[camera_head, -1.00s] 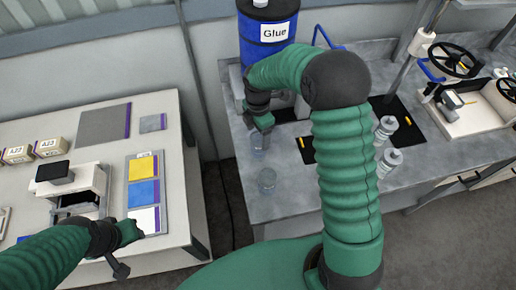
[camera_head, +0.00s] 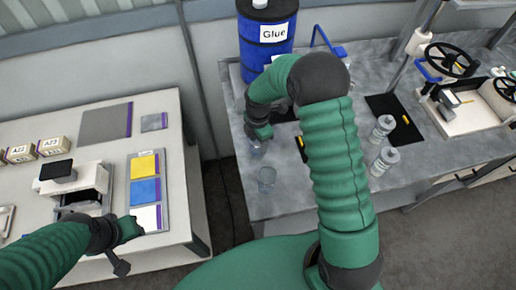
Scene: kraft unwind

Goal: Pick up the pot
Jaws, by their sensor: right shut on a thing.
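Two small clear pots are on the grey bench below the blue glue drum. The nearer pot (camera_head: 266,178) stands upright and free near the bench's left front edge. The farther pot (camera_head: 258,147) is just under my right gripper (camera_head: 259,137), which is shut on it; the fingers and arm partly hide it. My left gripper (camera_head: 132,230) hangs over the left table by the white pad, apart from the pots; its finger gap is not clear.
The glue drum (camera_head: 266,35) stands behind my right gripper. A gap separates the bench from the left table (camera_head: 185,190).

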